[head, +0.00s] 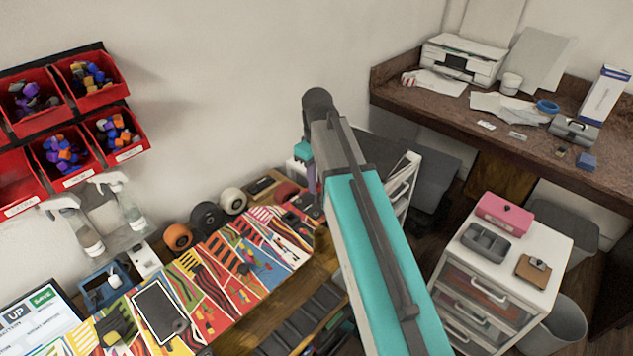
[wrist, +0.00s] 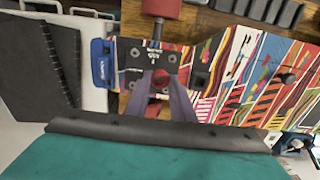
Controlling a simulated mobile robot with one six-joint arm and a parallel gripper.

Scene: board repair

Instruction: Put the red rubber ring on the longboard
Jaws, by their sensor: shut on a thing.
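The longboard (head: 240,262) lies on the wooden bench with its brightly patterned side up; the patterned deck also fills the right of the wrist view (wrist: 245,75). In the wrist view a dark mounting plate with holes (wrist: 130,78) lies at the deck's end. My gripper (wrist: 160,84) is over this plate, its two grey-purple fingers close together. A small red ring (wrist: 159,80) shows between the fingertips, and they are shut on it. I cannot tell whether the ring touches the plate. In the head view my arm hides most of the gripper and the ring.
A red wheel (wrist: 161,8) is just beyond the plate. A blue-handled thing (wrist: 102,63) lies left of it. In the head view loose wheels (head: 207,217) line the wall side of the board, and a phone-like dark tablet (head: 158,310) lies at its near end. A white drawer unit (head: 505,265) stands right.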

